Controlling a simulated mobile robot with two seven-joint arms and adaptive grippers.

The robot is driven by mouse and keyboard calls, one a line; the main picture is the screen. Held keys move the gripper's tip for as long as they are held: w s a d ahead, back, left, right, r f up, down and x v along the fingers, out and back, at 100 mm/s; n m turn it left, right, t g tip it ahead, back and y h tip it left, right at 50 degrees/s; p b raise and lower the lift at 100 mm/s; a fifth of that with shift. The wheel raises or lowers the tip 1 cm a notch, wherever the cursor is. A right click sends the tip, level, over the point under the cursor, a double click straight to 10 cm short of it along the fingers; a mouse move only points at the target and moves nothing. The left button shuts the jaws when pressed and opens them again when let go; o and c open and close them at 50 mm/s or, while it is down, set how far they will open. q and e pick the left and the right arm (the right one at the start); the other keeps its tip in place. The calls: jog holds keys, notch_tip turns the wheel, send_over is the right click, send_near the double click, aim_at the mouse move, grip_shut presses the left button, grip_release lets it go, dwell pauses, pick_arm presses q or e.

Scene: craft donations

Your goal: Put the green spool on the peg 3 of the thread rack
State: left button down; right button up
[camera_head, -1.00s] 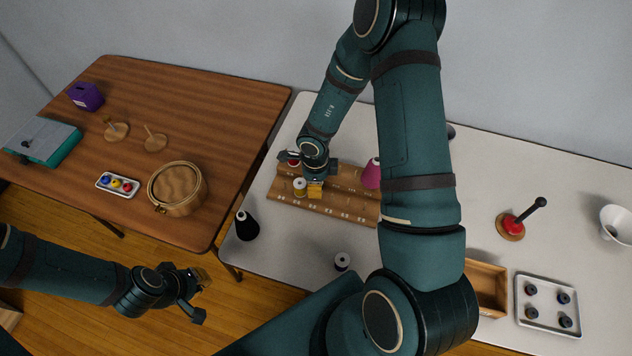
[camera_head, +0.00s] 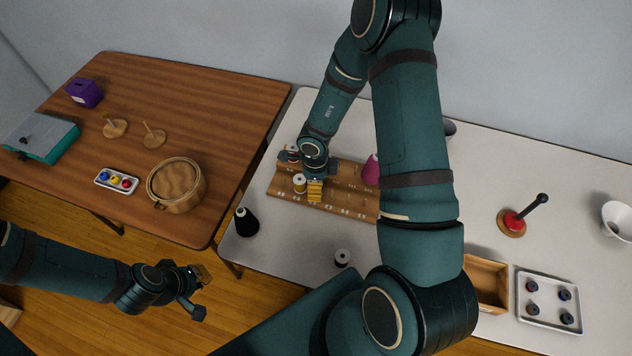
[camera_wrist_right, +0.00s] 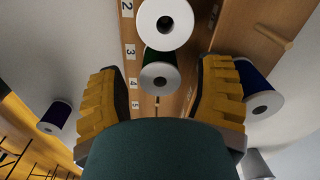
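The green spool (camera_wrist_right: 160,72) has white flanges and dark green thread. In the right wrist view it stands on the thread rack (camera_wrist_right: 135,15), beside the labels 3 and 4; its exact peg is hard to tell. My right gripper (camera_wrist_right: 163,85) is open, its yellow fingers on either side of the spool with gaps showing. In the head view the right gripper (camera_head: 308,185) is over the rack's left part (camera_head: 345,208), and I cannot pick out the green spool there. My left gripper (camera_head: 203,293) is open and empty over the floor, left of the white table.
A blue spool (camera_wrist_right: 165,22) stands close beside the green one. Another blue spool (camera_wrist_right: 258,95) is beyond the right finger.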

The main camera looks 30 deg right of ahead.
notch_tip(320, 180, up, 12)
dwell(0.8)
jog(key=shift+a, duration=0.1)
